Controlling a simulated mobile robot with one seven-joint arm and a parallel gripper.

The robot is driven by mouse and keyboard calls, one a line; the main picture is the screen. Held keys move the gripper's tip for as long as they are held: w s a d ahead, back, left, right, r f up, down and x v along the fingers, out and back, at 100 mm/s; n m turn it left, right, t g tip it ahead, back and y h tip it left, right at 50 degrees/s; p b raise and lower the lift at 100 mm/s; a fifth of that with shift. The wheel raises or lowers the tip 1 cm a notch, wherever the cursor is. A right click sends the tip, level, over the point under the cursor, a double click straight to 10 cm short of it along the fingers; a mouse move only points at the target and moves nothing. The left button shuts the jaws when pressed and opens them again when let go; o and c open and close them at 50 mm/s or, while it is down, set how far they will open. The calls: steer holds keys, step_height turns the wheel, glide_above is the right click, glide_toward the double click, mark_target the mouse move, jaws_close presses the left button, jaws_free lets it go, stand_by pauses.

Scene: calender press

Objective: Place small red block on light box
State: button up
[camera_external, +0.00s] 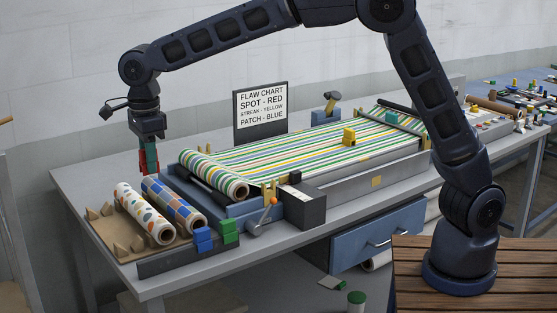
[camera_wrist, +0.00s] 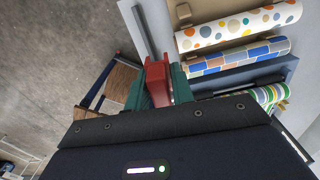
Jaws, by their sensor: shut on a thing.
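My gripper (camera_external: 149,160) hangs over the far left end of the table, beside the striped roll. Its green fingers are shut on a small red block (camera_external: 143,162), held above the table. In the wrist view the red block (camera_wrist: 155,78) sits between the green fingers of the gripper (camera_wrist: 158,86). The long raised bed (camera_external: 290,150), which I take to be the light box, is covered by striped fabric and stands right of the gripper. The flaw chart (camera_external: 260,112) stands behind and reads "SPOT - RED".
A spotted roll (camera_external: 143,213) and a blue checked roll (camera_external: 173,204) lie on a tan holder in front of the gripper. Blue blocks (camera_external: 203,239) and green blocks (camera_external: 229,231) stand at the front edge. A striped roll (camera_external: 213,175) and crank (camera_external: 265,219) flank the bed's left end.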

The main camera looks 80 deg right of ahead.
steer(key=s+d+r+m, duration=0.1)
steer(key=s+d, duration=0.1)
steer(key=d, duration=0.6)
steer(key=s+d+r+m, duration=0.1)
steer(key=s+d, duration=0.1)
steer(key=d, duration=0.5)
step_height(320, 180, up, 2)
steer(key=m, duration=0.6)
glide_above(305, 162)
steer(key=f, duration=1.8)
steer(key=shift+d+f, duration=0.2)
steer(key=shift+f, duration=0.2)
steer(key=shift+f, duration=0.15)
steer(key=o, duration=1)
